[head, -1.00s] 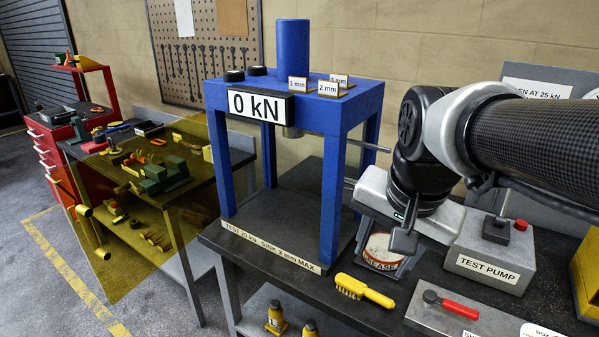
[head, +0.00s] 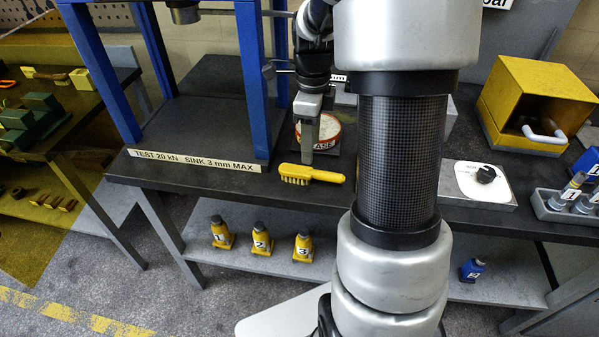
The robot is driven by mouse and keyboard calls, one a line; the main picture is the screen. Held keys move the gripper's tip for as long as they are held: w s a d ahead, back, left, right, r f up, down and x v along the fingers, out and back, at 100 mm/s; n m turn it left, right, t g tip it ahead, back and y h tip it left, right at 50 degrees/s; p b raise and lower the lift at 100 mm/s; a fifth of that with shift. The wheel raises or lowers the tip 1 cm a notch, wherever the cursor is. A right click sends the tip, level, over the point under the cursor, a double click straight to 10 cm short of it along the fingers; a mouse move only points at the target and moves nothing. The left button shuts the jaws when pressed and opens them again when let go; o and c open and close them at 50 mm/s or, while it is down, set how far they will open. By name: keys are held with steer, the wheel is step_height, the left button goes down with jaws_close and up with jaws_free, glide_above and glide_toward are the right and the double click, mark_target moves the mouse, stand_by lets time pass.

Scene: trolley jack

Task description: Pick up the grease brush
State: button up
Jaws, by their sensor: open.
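The yellow grease brush (head: 312,174) lies on the dark bench top near its front edge, in the head view. Its bristle end is at the left and its handle points right. My gripper (head: 306,160) points down just above and behind the brush, close to its middle. The jaws are seen edge-on, so the gap between them is hard to see, but nothing shows held in them. The brush appears to rest on the bench. Whether the fingertips touch it I cannot tell.
The grease tin (head: 331,131) stands right behind my gripper. The blue press frame (head: 252,80) rises at the left. A grey plate with a knob (head: 478,183) and a yellow box (head: 540,100) are at the right. Numbered yellow bottles (head: 262,240) stand on the lower shelf.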

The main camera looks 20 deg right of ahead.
mark_target(306, 170)
step_height(306, 170, down, 4)
steer(key=f, duration=0.2)
steer(key=a+f, duration=0.1)
steer(key=f, duration=0.1)
steer(key=shift+a+f+b, duration=0.1)
steer(key=shift+f+b, duration=0.2)
steer(key=shift+b, duration=0.05)
steer(key=shift+f, duration=0.45)
